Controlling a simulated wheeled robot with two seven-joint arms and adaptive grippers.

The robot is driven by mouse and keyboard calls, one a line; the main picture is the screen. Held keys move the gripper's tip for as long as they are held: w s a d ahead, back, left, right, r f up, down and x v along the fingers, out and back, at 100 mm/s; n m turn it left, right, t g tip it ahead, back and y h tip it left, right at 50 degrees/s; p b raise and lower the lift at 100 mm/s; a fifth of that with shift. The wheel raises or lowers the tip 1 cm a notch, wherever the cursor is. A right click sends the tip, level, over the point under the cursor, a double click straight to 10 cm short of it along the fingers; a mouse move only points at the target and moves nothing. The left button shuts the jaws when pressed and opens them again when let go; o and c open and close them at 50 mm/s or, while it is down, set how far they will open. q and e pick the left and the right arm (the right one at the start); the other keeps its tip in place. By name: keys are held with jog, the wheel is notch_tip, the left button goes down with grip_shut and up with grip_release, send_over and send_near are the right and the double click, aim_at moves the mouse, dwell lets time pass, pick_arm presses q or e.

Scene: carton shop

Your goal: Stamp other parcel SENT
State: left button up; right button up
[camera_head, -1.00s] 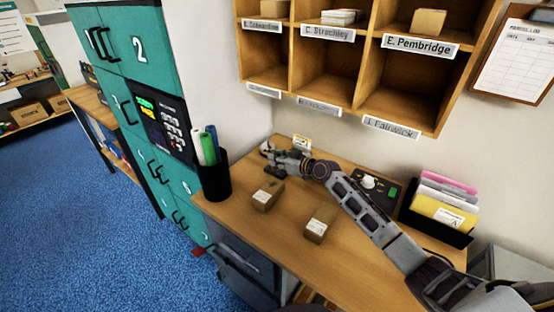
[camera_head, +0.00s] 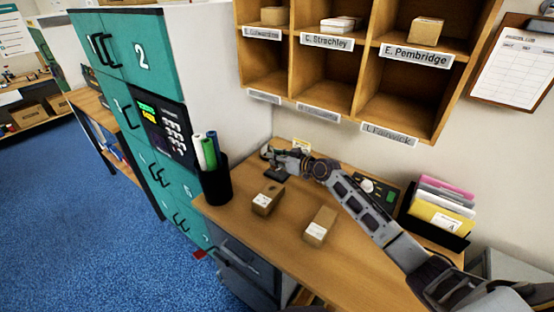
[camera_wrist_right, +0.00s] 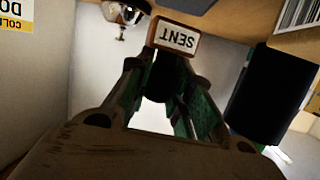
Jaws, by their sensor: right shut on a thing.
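My right gripper (camera_head: 272,160) is over the back left of the wooden desk, behind the two parcels. In the right wrist view its fingers (camera_wrist_right: 165,72) are shut on a stamp (camera_wrist_right: 176,37), whose label reads SENT and appears upside down. One small brown parcel (camera_head: 267,200) lies near the pen holder, with a dark mark and a white label on it. The other brown parcel (camera_head: 319,226) lies to its right, nearer the front edge, with a white label at its near end. The stamp's underside is hidden. My left gripper is not in view.
A black pen holder (camera_head: 216,184) stands at the desk's left edge beside the teal lockers (camera_head: 120,60). A black file box (camera_head: 436,232) with coloured folders stands at the right. Wooden pigeonholes (camera_head: 352,104) hang above. The desk (camera_head: 285,240) is clear around the parcels.

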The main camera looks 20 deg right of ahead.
jog(key=shift+r+p, duration=1.35)
jog(key=shift+r, duration=0.85)
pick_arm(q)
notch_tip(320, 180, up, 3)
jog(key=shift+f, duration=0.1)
pick_arm(e)
jog(key=shift+w, duration=0.1)
